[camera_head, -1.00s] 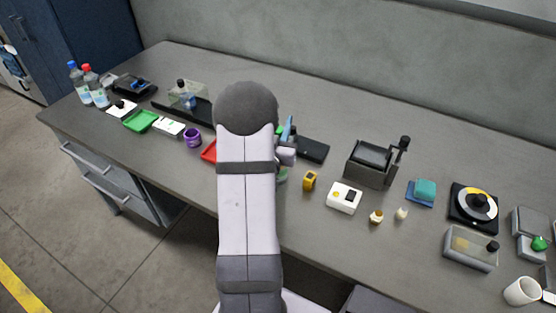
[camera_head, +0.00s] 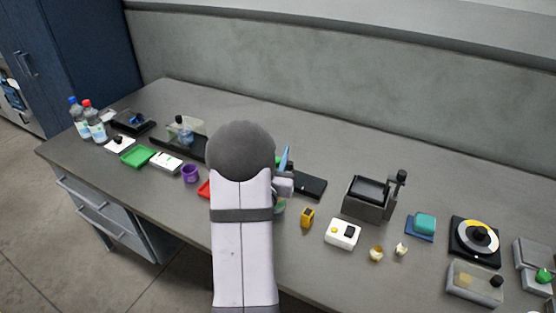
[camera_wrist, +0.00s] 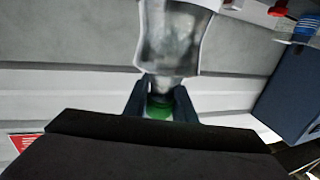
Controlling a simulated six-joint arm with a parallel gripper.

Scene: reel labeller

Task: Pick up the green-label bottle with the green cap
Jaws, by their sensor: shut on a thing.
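In the wrist view, my gripper (camera_wrist: 160,104) is shut on the green cap (camera_wrist: 159,108) of a clear bottle (camera_wrist: 174,42). The bottle's body extends from the fingers to the top of the picture, where it is cut off. Its label is too pale and blurred there to tell its colour. In the head view my own arm covers most of the gripper and the held bottle. Whether the bottle touches the bench cannot be told.
A blue-capped bottle (camera_head: 78,115) and a red-capped bottle (camera_head: 94,126) stand at the bench's left end. A green tray (camera_head: 137,157), purple ring (camera_head: 190,173), yellow item (camera_head: 307,217), white box (camera_head: 342,234) and black-based device (camera_head: 368,198) line the bench. The back strip is clear.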

